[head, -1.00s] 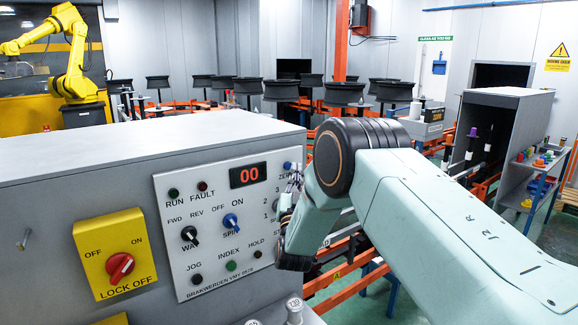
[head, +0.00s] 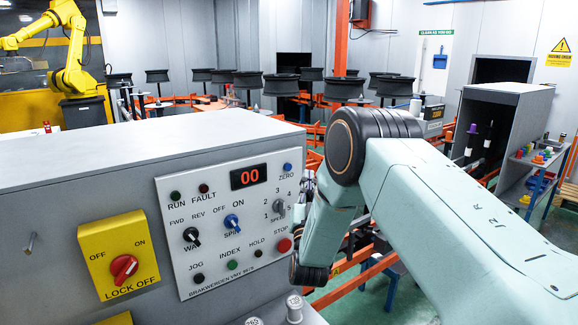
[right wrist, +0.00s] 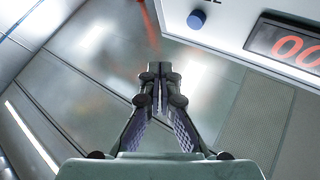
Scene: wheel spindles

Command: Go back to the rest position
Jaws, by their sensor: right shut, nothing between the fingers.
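My right gripper (right wrist: 161,78) shows in the right wrist view with its two fingers together and nothing between them. In the head view, my right arm (head: 345,200) comes in from the right, and the gripper is mostly hidden beside it, just right of the control panel (head: 205,268). The panel's red STOP button (head: 284,245) and speed knob (head: 279,209) are in plain sight, apart from the gripper. The display (head: 247,177) reads 00. My left gripper is in neither view.
The grey machine cabinet (head: 120,165) fills the left, with a red lock-off switch (head: 124,268) on a yellow plate. Orange rails and several dark wheels on stands lie behind. A grey open cabinet (head: 505,120) and a yellow robot arm (head: 72,55) stand farther back.

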